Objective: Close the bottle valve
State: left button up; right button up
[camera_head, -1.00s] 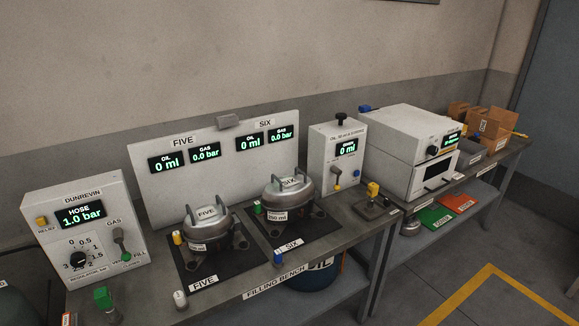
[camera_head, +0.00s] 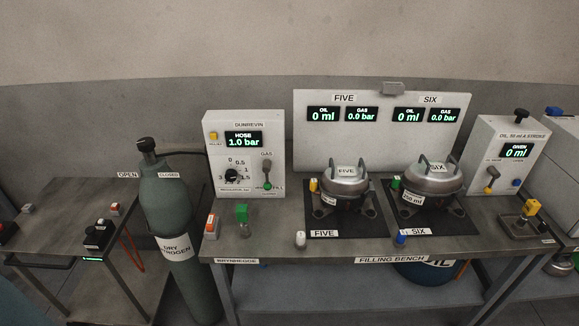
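The dry nitrogen bottle (camera_head: 169,205) is a tall grey-green cylinder standing upright at the left end of the filling bench. Its black valve (camera_head: 147,146) is on top. An OPEN label (camera_head: 127,175) is left of the bottle's neck and a CLOSED label (camera_head: 168,175) is on the right. I cannot tell the valve's exact position at this size. The hose display (camera_head: 243,139) on the Dunrevin panel reads 1.0 bar. Neither of my grippers is in view.
The filling bench (camera_head: 270,238) holds compressors FIVE (camera_head: 344,185) and SIX (camera_head: 432,178), and the oil pump box (camera_head: 507,155). A lower table (camera_head: 60,220) stands left of the bottle, with small devices on it. An orange hose (camera_head: 131,250) hangs beside the bottle.

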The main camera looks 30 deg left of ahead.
aim_at(146, 144)
jog(key=u, duration=1.8)
